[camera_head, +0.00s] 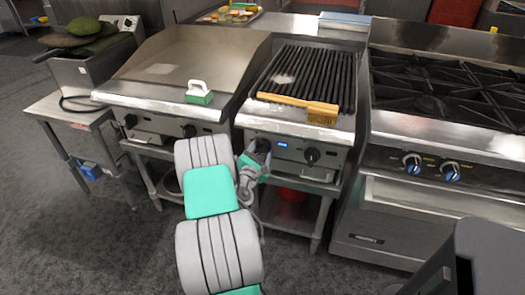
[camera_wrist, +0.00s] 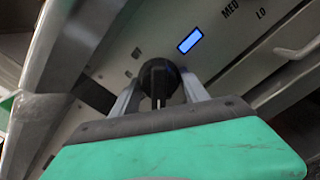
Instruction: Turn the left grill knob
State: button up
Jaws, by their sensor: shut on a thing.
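The grill (camera_head: 305,80) with dark ribbed grates stands in the middle of the head view. Its front panel carries a blue lit display (camera_head: 282,144) and a right black knob (camera_head: 312,156). The left grill knob (camera_head: 263,145) is black and partly covered by my gripper (camera_head: 257,155). In the wrist view the left knob (camera_wrist: 158,80) sits between the two fingers of my gripper (camera_wrist: 158,92), which is shut on it. The knob's ridge runs roughly up and down in that view. The display (camera_wrist: 190,40) is just up and right of it.
A flat griddle (camera_head: 180,65) with its own knobs stands left, with a white-and-green brush (camera_head: 199,92) on its edge. A burner range (camera_head: 450,90) is at right. A panel handle (camera_head: 318,176) projects below the right knob.

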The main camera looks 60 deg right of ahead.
jog(key=m+b, duration=0.1)
jog(key=m, duration=0.2)
jog(key=shift+f+m+b, duration=0.1)
jog(key=shift+m+b, duration=0.2)
jog(key=shift+m, duration=0.1)
jog(key=m+b, duration=0.2)
jog(key=m, duration=0.1)
jog(key=shift+w+a+m, duration=0.1)
jog(key=shift+m, duration=0.2)
jog(key=m+b, duration=0.2)
jog(key=m, duration=0.1)
jog(key=shift+m, duration=0.3)
jog(key=m+b, duration=0.4)
jog(key=shift+m, duration=0.3)
jog(key=m+b, duration=0.9)
jog(key=shift+s+r+m+b, duration=0.2)
jog(key=shift+m+b, duration=0.55)
jog(key=shift+m, duration=0.05)
